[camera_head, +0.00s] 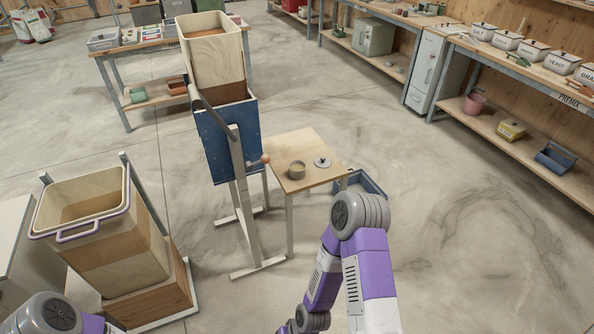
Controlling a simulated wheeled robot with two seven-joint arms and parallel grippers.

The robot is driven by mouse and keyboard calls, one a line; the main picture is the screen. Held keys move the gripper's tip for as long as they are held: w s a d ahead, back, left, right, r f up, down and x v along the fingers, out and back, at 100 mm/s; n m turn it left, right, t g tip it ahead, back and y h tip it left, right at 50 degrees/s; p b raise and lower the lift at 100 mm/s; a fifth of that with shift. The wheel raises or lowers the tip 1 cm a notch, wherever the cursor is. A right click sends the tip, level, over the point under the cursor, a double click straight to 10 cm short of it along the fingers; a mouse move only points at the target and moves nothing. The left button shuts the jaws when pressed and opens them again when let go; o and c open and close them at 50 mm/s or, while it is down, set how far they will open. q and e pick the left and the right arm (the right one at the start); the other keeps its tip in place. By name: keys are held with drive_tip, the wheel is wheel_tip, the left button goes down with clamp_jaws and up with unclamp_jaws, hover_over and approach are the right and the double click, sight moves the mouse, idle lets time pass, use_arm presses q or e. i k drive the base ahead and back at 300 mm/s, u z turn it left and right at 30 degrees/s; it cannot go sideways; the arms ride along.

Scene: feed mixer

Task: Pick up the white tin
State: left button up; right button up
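Several white lidded tins stand in a row on the right-hand bench: one at the far end (483,32), others beside it (506,41) and (532,50), one marked YEAST (561,62), and one cut by the right edge with a label starting BRA (586,74). The shelf edge below reads PREMIX. A small open tin (296,170) of beige-grey colour and a whitish lid with a dark knob (322,162) sit on the small wooden table (310,142). Parts of both my arms show at the bottom, but neither gripper is in view.
A blue-grey crate (372,184) lies on the floor behind my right arm. Floor towards the right bench is clear.

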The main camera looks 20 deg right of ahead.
sight(297, 168)
drive_tip(key=z, duration=1.9)
drive_tip(key=i, duration=2.6)
drive_tip(key=u, duration=2.95)
drive_tip(key=i, duration=0.45)
drive_tip(key=u, duration=0.1)
